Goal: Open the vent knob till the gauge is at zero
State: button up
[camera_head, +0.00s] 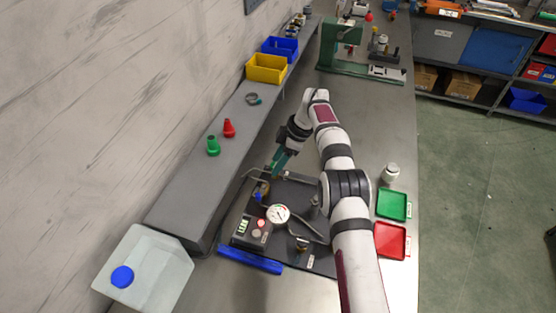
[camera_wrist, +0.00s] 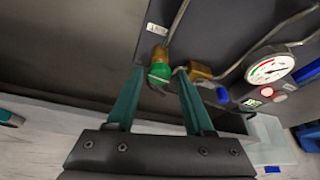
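A green knob (camera_wrist: 160,73) on a brass fitting shows in the wrist view, with a small white label beside it that I cannot read. My gripper (camera_wrist: 161,84) has its two teal fingers apart, one on each side of the knob, with small gaps showing. It also shows in the head view (camera_head: 275,170), pointing down at the far left of the dark panel (camera_head: 318,262); there the green knob is not clearly seen. The round white gauge (camera_head: 277,213) is nearer the front; it also shows in the wrist view (camera_wrist: 270,68). Its needle reading is too small to tell.
Metal pipes, a brass block (camera_wrist: 202,71) and a small box with buttons (camera_head: 252,232) surround the gauge. A blue bar (camera_head: 250,260) lies along the panel's front. Green (camera_head: 392,205) and red (camera_head: 391,240) trays are to the right. A grey shelf (camera_head: 200,180) bounds the left.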

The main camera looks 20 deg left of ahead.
jog(key=shift+o, duration=0.7)
jog(key=shift+r, duration=0.15)
jog(key=v, duration=0.7)
jog(key=shift+w+d+r, duration=0.1)
jog(key=s+r+m+t+h, duration=0.2)
jog(key=s+r+m+t, duration=0.5)
jog(key=m, duration=0.7)
jog(key=w+a+f, duration=0.1)
jog(key=f, duration=0.3)
jog(key=w+a+f+g, duration=0.1)
jog(key=w+f, duration=0.1)
jog(key=f, duration=0.3)
jog(key=w+a+f+g, duration=0.1)
jog(key=w+f, duration=0.1)
jog(key=f, duration=0.3)
jog(key=shift+w, duration=0.15)
